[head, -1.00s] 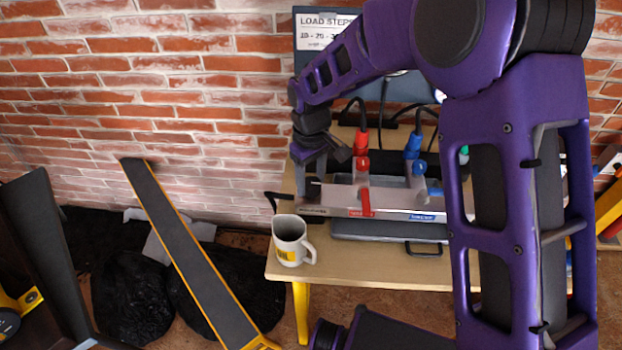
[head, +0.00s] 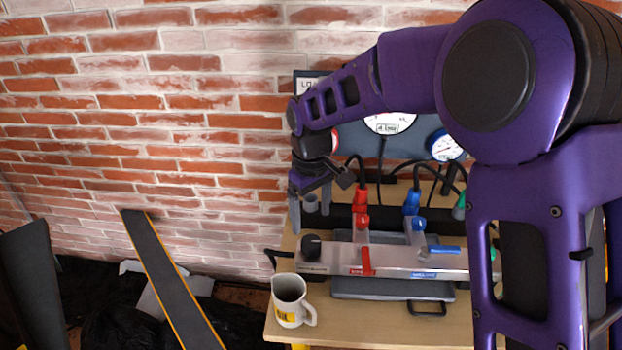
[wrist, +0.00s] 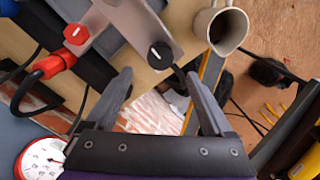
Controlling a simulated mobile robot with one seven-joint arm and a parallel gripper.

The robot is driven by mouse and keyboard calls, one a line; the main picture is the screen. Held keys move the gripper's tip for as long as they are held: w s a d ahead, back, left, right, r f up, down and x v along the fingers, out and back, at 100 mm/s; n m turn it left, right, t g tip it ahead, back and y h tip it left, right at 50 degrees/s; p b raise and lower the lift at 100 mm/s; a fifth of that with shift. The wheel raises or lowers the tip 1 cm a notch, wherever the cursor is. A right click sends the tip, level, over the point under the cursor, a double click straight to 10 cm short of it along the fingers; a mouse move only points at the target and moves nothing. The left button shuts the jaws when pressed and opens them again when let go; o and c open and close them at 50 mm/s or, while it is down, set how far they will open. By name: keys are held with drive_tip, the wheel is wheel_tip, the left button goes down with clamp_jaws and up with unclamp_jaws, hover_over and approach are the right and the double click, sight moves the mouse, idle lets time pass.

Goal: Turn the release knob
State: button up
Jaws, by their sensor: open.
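The black release knob (head: 310,247) sits on the left end of a grey metal manifold (head: 390,260) on the wooden table. In the wrist view the knob (wrist: 160,55) shows a white pointer line and lies just beyond the fingertips, between them in the picture. My gripper (head: 311,208) is open and empty, with its fingers pointing down above and behind the knob. In the wrist view my gripper (wrist: 159,74) shows both fingers spread wide, not touching the knob. The small label by the knob is too small to read.
A white mug (head: 290,300) stands in front of the manifold's left end. Red (head: 367,261) and blue (head: 446,250) lever handles and hoses lie to the right. A gauge panel (head: 345,140) stands behind. A dark plank (head: 170,275) leans on the brick wall at left.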

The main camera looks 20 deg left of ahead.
wheel_tip(320, 180, up, 10)
drive_tip(key=shift+f+p, duration=0.15)
drive_tip(key=shift+p, duration=0.25)
idle(0.3)
